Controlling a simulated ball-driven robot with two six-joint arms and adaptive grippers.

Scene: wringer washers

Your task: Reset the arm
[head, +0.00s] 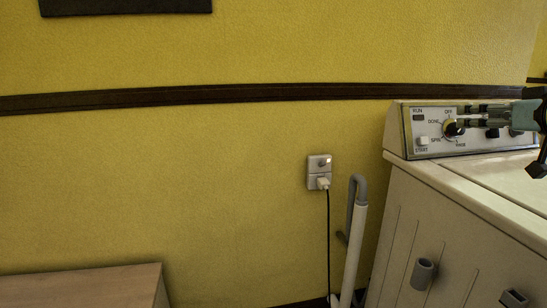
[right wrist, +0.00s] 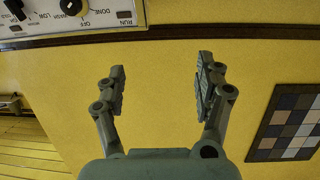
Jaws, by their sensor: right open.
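My right gripper (head: 461,118) comes in from the right edge in the head view, its fingers in front of the washer's control panel (head: 425,127). Its fingertips overlap the dial knob (head: 450,128) in that picture. In the right wrist view the gripper (right wrist: 160,85) has its two fingers wide apart, with only yellow wall between them. There the knob (right wrist: 71,6) lies at the upper left, clear of the fingers. My left gripper is in neither view.
The white washer (head: 440,215) stands at the right. A wall outlet (head: 319,163) with a plugged cord and a grey-topped pipe (head: 355,225) are left of it. A wooden top (head: 85,287) is at the lower left. A tiled panel (right wrist: 290,125) shows in the wrist view.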

